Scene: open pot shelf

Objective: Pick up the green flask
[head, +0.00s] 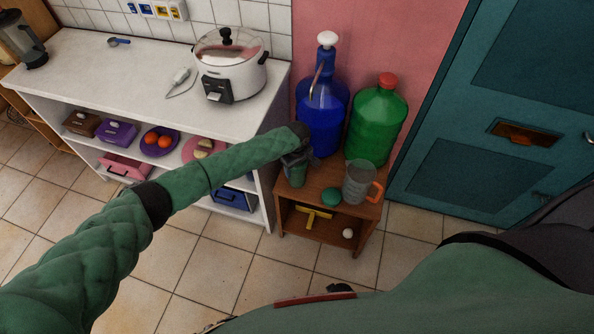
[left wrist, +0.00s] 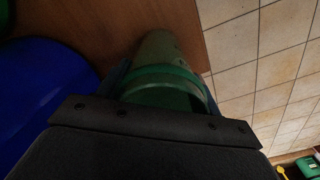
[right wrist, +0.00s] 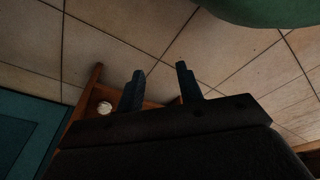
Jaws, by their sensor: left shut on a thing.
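The green flask (head: 296,176) stands on the small wooden cabinet's top, at its left side. My left gripper (head: 298,158) is shut on it, and the hand partly hides it. In the left wrist view the flask (left wrist: 165,85) sits between the two fingers, with a green band around it. Whether its base touches the wood is hard to tell. My right gripper (right wrist: 158,85) is open and empty in the right wrist view, low near the cabinet and above the tiled floor.
On the cabinet (head: 318,178) stand a blue bottle (head: 320,115), a green bottle (head: 377,122), a grey cup with orange handle (head: 360,183) and a small green round thing (head: 331,196). The white shelf (head: 140,85) is left, the teal door (head: 480,110) right.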

